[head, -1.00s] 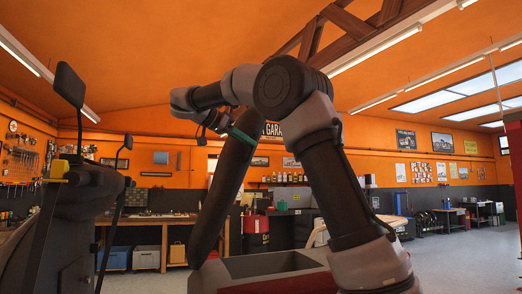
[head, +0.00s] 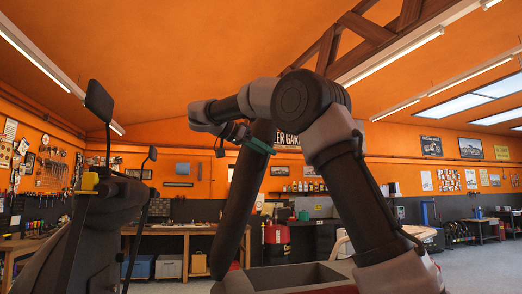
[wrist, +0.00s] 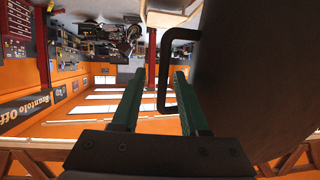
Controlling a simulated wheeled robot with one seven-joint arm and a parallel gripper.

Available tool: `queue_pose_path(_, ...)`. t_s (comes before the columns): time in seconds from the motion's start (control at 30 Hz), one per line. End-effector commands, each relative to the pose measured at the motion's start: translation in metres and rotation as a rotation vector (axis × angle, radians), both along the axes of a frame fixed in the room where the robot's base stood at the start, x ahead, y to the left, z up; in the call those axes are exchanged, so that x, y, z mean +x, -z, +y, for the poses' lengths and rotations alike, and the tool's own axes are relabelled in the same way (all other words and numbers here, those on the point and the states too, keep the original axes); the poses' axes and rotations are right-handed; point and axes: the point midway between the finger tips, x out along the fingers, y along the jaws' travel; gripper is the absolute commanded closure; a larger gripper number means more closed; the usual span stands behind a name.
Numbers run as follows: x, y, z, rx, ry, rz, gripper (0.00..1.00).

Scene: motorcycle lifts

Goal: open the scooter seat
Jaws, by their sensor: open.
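The scooter seat (head: 240,215) is a long dark slab in the head view. It stands raised and steeply tilted above the red scooter body, and the open grey compartment (head: 300,275) shows below it. In the wrist view the seat's dark surface (wrist: 260,70) fills the right side. A black C-shaped handle (wrist: 162,72) sticks out from it. My gripper (wrist: 160,82) is open, with a green finger on each side of the handle's bar in the picture. I cannot tell whether they touch. In the head view my gripper (head: 256,143) is at the seat's upper part.
A dark scooter front with mirrors (head: 98,100) and levers stands at the left. A workbench (head: 170,232) with boxes under it is at the back wall. A red drum (head: 277,240) stands behind the seat. The floor at the far right looks clear.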

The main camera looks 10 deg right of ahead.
Motion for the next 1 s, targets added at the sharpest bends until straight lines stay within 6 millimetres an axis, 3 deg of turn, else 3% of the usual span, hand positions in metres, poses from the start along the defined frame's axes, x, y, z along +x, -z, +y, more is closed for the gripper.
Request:
queue_pose_path(0.57,-0.024,-0.035,0.086,0.000,-0.001,-0.002,0.56)
queue_pose_path(1.0,-0.028,-0.040,0.096,0.001,0.000,0.001,0.56)
